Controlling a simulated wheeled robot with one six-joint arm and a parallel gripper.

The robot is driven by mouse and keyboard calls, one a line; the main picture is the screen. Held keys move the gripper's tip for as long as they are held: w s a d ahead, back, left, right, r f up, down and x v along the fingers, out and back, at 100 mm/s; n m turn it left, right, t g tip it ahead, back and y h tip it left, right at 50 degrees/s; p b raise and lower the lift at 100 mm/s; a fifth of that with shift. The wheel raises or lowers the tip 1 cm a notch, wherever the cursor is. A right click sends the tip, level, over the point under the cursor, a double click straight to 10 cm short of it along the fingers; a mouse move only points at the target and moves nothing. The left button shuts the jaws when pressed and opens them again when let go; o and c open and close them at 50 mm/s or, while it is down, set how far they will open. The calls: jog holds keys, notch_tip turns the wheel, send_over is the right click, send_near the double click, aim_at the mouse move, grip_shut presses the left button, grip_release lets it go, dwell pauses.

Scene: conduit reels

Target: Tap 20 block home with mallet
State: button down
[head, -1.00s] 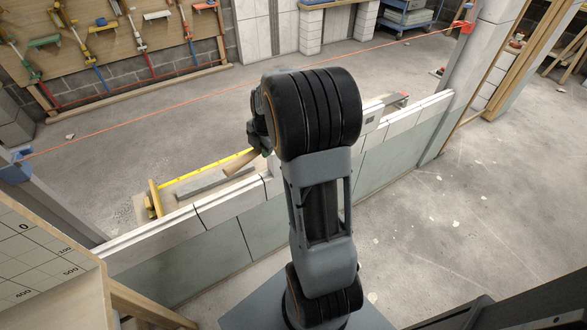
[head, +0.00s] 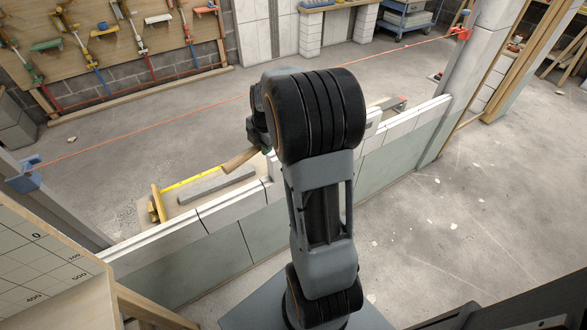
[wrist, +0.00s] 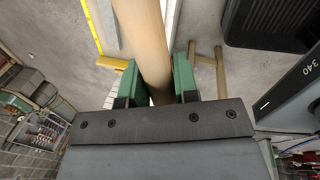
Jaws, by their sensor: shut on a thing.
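My gripper (wrist: 157,78) is shut on the wooden handle of the mallet (wrist: 145,40), its green jaw pads on either side. In the head view the handle (head: 240,160) sticks out left of my arm, above the low wall. The mallet's head is not visible in either view. The low wall (head: 225,203) has a top row of white blocks and runs from lower left to upper right behind my arm. One block (head: 375,117) stands higher than the row, just right of my arm and partly hidden. I cannot read which block is 20.
An orange string (head: 150,128) runs above the wall between a blue holder (head: 25,178) and a red one (head: 460,33). Behind the wall are a yellow rule (head: 190,179), a grey bar (head: 217,184) and a wooden piece (head: 157,203). The floor at right is mostly clear.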

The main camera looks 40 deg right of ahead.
dwell(0.6)
notch_tip(320, 180, down, 5)
jog(key=b, duration=0.5)
jog(key=shift+r+p, duration=2)
jog(key=shift+r, duration=0.5)
notch_tip(320, 180, down, 5)
jog(key=b, duration=0.4)
jog(key=shift+r+p, duration=1.55)
jog(key=shift+r, duration=0.85)
